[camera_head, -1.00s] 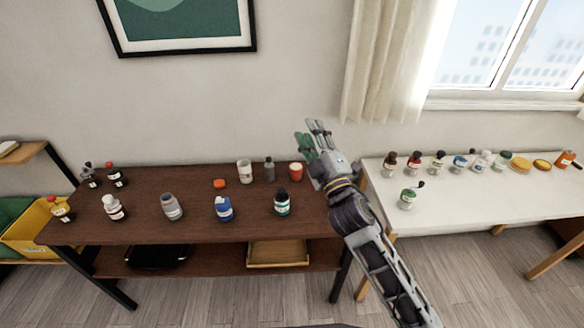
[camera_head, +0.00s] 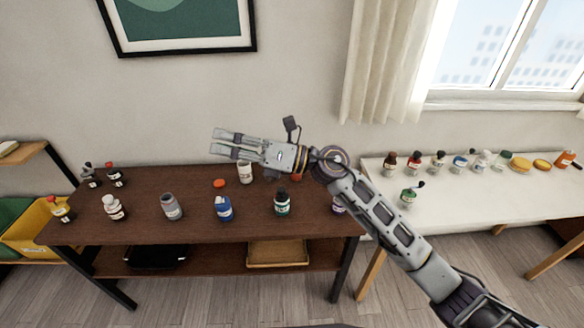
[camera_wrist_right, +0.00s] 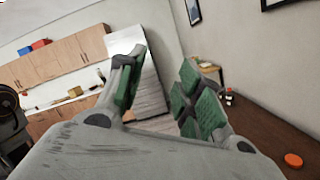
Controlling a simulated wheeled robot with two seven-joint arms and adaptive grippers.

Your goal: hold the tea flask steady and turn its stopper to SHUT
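Several flask-like bottles stand on the dark table (camera_head: 150,232); I cannot tell which is the tea flask. They include a grey open-topped one (camera_head: 172,208), a blue one with a white label (camera_head: 223,209) and a dark one with a green label (camera_head: 282,205). Stopper markings are too small to read. My right gripper (camera_head: 222,143) is above the back of the table, pointing left, its fingers apart and empty. The right wrist view shows its green-padded fingers (camera_wrist_right: 160,88) spread with nothing between them. My left gripper is out of view.
An orange lid (camera_head: 219,183) and a white cup (camera_head: 245,174) sit at the back of the table. A purple item (camera_head: 338,207) is partly hidden by my right arm. A white table (camera_head: 465,205) with several jars stands right. A yellow bin (camera_head: 25,238) is left.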

